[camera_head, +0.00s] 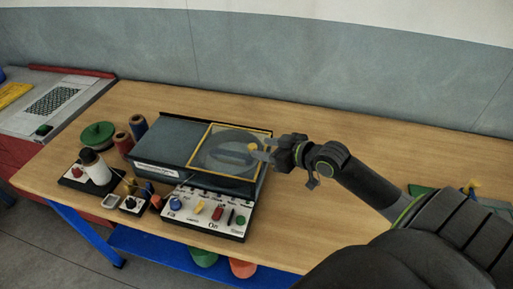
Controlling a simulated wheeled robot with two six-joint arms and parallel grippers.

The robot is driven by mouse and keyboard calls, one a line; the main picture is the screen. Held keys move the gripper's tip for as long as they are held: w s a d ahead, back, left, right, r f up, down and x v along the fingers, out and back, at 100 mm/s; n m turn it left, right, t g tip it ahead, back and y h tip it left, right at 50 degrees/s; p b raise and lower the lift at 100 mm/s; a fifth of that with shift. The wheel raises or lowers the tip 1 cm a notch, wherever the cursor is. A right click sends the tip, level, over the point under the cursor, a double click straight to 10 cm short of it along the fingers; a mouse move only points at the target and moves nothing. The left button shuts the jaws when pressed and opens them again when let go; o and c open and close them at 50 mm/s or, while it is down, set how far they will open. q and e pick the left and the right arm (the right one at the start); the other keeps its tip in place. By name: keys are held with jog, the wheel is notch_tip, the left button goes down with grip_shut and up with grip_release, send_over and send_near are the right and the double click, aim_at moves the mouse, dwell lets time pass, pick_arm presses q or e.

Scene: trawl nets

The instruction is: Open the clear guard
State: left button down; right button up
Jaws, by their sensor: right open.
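The clear guard (225,170) is a see-through panel with a yellow frame. It lies over the right part of a dark grey machine box (170,147) on the wooden table and looks closed. A round grey part and a small yellow knob show at the guard; I cannot tell whether the knob is on it or under it. My right gripper (266,150) is open at the guard's right side, its fingers close to the yellow knob. I cannot tell whether they touch. My left gripper is not in view.
A control panel (207,211) with coloured knobs and switches sits in front of the box. Spools (130,134), a green lidded round thing (97,134) and a white bottle (95,167) stand to the left. The table (340,140) behind my right arm is clear.

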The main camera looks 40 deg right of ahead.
aim_at(252, 146)
jog(key=shift+x, duration=1.9)
grip_shut()
jog(key=shift+a, duration=0.1)
